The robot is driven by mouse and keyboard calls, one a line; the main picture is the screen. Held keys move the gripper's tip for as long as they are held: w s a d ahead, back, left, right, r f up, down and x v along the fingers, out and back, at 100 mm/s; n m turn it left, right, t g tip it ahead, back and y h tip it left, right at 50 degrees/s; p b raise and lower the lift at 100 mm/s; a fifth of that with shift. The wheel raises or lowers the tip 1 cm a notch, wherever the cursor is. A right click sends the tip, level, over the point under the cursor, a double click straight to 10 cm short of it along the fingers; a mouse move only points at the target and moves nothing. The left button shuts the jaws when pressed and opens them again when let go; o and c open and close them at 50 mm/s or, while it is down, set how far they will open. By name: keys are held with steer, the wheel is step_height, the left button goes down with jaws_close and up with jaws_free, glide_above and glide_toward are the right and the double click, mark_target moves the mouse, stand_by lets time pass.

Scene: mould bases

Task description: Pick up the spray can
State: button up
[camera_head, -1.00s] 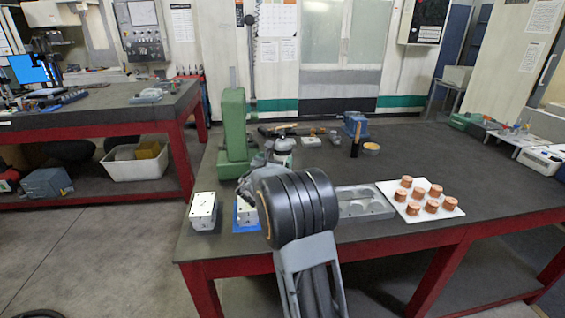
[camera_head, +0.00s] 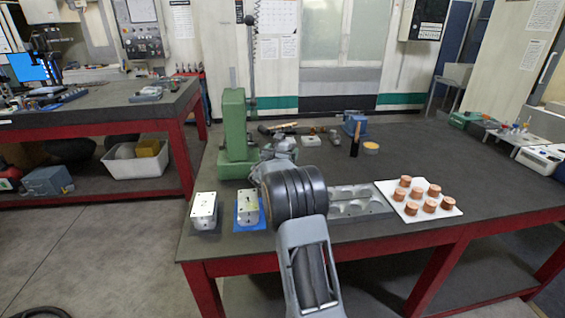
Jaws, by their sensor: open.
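My arm reaches from the bottom over the front of the dark workbench (camera_head: 420,148). Its grey wrist and gripper (camera_head: 282,145) are beyond the black ribbed joint, to the right of the green press (camera_head: 236,135). The gripper is open. The fingers are small and mostly covered by my own arm. The spray can, pale with a dark top a second ago, stood upright at this place. It is now hidden behind my wrist, or so nearly that I cannot pick it out. I cannot tell whether the fingers are around it or beside it.
Two mould blocks, marked 2 (camera_head: 204,211) and 1 (camera_head: 247,207), stand front left, the second on a blue mat. A grey mould base (camera_head: 358,204) and a white board (camera_head: 448,212) with several copper pieces lie front right. A blue device (camera_head: 354,122) stands behind. The bench's right-middle is clear.

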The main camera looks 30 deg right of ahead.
steer(key=c, duration=1.1)
steer(key=shift+r, duration=0.1)
steer(key=shift+c, duration=1)
steer(key=shift+r, duration=0.1)
